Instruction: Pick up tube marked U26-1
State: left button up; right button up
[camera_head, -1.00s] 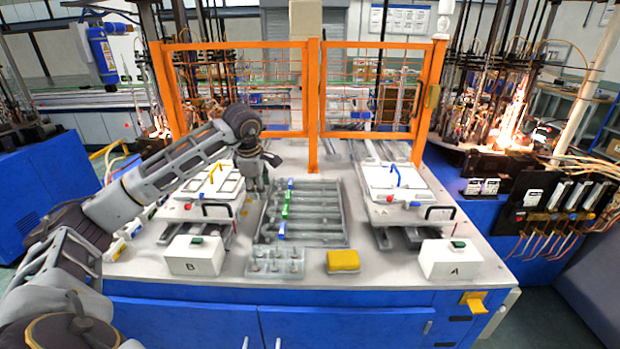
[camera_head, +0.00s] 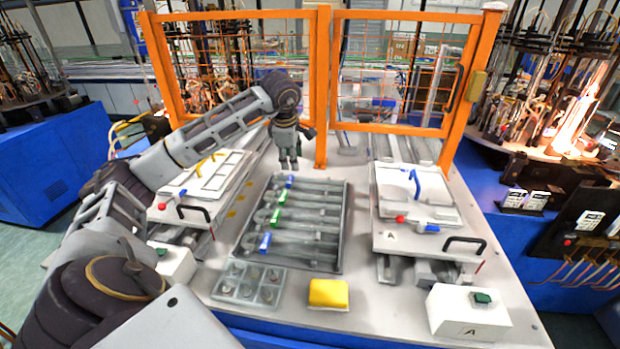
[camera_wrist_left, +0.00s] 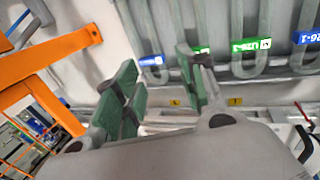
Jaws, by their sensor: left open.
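A grey tray (camera_head: 343,228) holds several clear tubes with blue or green labels lying side by side. The label partly reading 26-1 (camera_wrist_left: 306,38) is blue and cut off at the right edge of the left wrist view. It appears to be the nearest blue label (camera_head: 265,242) in the head view. A green label (camera_wrist_left: 250,45) beside it seems to read U25-1. My left gripper (camera_head: 289,166) points down, open and empty, above the far end of the tray. Its green finger pads (camera_wrist_left: 160,98) stand apart. My right gripper is out of view.
An orange fence post (camera_head: 322,90) stands close behind my left gripper. Flat-topped fixtures flank the tray, one at right (camera_head: 415,195). A holed metal block (camera_head: 247,284), a yellow block (camera_head: 328,293) and white box A (camera_head: 467,313) stand in front.

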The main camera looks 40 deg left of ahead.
pick_arm(q)
jog(key=x, duration=0.5)
jog(key=w+x, duration=0.1)
jog(key=x, duration=0.1)
jog(key=shift+d+f, duration=0.1)
jog(key=shift+w+a+f+p, duration=0.2)
jog(key=shift+f+p, duration=0.1)
jog(key=shift+f, duration=0.4)
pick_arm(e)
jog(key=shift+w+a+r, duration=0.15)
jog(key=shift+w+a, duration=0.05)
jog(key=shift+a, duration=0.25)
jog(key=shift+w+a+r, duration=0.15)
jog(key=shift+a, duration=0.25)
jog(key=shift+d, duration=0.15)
